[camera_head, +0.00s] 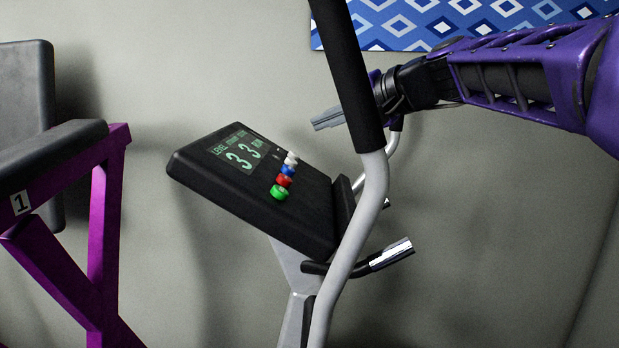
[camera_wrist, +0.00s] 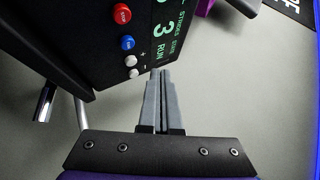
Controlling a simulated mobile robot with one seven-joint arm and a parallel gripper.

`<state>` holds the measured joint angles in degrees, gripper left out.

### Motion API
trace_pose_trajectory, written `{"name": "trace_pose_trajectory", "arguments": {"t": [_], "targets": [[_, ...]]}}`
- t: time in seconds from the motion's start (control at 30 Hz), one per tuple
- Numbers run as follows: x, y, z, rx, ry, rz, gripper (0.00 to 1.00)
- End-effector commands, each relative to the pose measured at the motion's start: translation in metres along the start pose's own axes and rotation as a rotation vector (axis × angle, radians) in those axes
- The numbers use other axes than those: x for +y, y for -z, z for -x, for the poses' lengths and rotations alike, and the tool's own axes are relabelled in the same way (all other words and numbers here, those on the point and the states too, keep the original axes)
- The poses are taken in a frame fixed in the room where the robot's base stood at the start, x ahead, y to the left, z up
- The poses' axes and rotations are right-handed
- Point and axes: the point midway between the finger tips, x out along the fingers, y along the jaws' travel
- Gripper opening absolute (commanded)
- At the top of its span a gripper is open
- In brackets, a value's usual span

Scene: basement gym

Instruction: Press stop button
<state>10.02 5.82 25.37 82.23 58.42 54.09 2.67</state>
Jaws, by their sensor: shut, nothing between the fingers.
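The red stop button (camera_head: 284,181) sits on the sloped black console (camera_head: 225,199) between the green button (camera_head: 279,193) and the blue button (camera_head: 288,170). In the wrist view the red button (camera_wrist: 122,13) is near the top, left of centre, with unreadable white lettering. My gripper (camera_head: 318,125) is shut and empty, up and to the right of the buttons, apart from them. A dark upright bar hides part of it. In the wrist view its closed fingertips (camera_wrist: 160,72) lie beside the console edge, lower right of the white buttons (camera_wrist: 132,66). The green button is not visible there.
The machine's tall handle bar (camera_head: 362,200) crosses in front of my gripper. A chrome grip (camera_head: 390,254) sticks out below the console. A purple-framed machine (camera_head: 105,220) with black pads stands at left. Open space lies between the console and the wall.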

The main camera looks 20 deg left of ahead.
Motion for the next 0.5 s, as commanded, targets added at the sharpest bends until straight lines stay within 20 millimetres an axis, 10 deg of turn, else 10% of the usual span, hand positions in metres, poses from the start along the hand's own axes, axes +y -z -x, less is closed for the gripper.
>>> {"name": "trace_pose_trajectory", "arguments": {"t": [0.5], "targets": [[0.017, -0.016, -0.022, -0.003, -0.002, -0.003, 0.0]]}}
